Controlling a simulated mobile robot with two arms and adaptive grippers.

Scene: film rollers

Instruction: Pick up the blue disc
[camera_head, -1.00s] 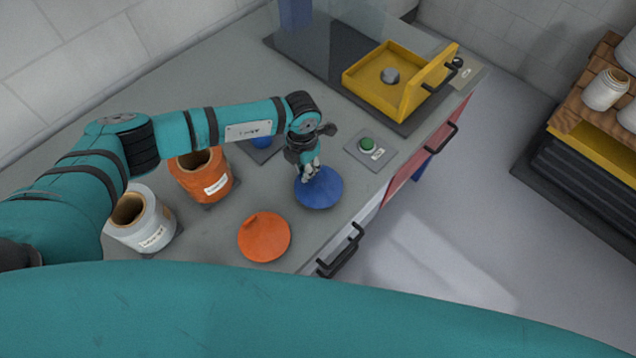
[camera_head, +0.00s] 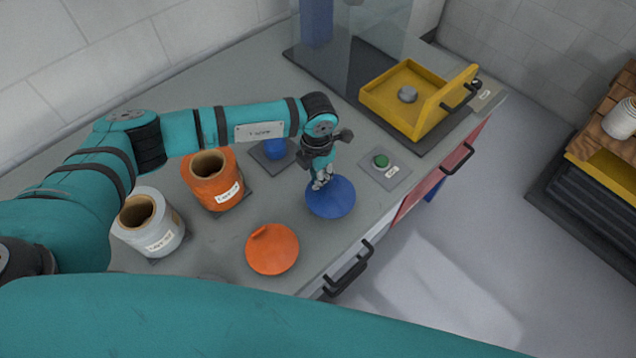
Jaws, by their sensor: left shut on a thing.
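The blue disc (camera_head: 334,203) is on or just above the grey counter near its front edge; I cannot tell whether it touches the counter. My left gripper (camera_head: 322,184) is over the far left part of the disc, pointing down. Its fingers are shut on the disc, and they hide the part they hold. My right gripper does not show.
An orange disc (camera_head: 272,250) lies to the left and nearer. A green button (camera_head: 381,160) and an open yellow box (camera_head: 415,115) are to the right.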

